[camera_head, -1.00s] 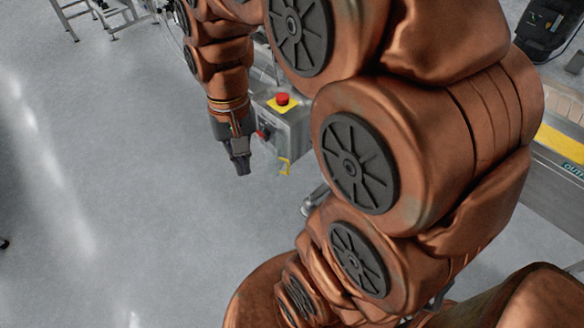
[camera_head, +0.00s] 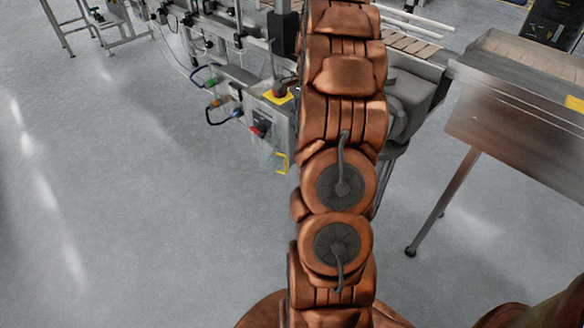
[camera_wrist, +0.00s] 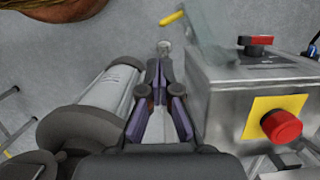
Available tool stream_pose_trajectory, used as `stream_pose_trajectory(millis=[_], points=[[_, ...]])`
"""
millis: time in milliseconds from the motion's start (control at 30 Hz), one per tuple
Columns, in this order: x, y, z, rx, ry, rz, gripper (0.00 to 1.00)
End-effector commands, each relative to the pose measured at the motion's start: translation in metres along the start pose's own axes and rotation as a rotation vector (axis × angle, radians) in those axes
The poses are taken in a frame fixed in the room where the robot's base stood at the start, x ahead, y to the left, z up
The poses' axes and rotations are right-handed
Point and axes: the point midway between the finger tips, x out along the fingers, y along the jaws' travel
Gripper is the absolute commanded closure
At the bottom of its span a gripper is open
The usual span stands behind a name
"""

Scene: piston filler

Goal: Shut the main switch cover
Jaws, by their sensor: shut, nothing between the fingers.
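The main switch cover (camera_wrist: 207,42) is a clear flap with a yellow edge handle (camera_wrist: 174,18). It stands open, swung out from the grey control box (camera_wrist: 226,98). In the head view the cover's yellow edge (camera_head: 282,163) shows low on the box, just left of my arm. The red main switch (camera_wrist: 256,41) is exposed on the box face. My gripper (camera_wrist: 164,66) is shut and empty, left of the box in the wrist view, with its tips close to the cover. Whether they touch it I cannot tell. My arm hides the gripper in the head view.
A red emergency button (camera_wrist: 281,126) on a yellow plate sits on the box. A grey cylinder (camera_wrist: 100,92) lies close left of my fingers. Coloured handles (camera_head: 212,100) stick out left of the box. A conveyor (camera_head: 510,100) stands right. The floor at left is clear.

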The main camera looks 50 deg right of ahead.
Motion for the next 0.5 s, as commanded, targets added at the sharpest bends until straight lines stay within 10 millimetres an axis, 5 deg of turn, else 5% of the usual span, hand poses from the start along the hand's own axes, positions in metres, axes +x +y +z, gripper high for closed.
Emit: stream_pose_trajectory(millis=[33,200,500], points=[[0.014,0.001,-0.018,0.038,-0.002,-0.007,1.00],[0.026,0.005,-0.047,0.118,-0.007,-0.020,1.00],[0.050,0.006,-0.052,0.134,-0.008,-0.021,1.00]])
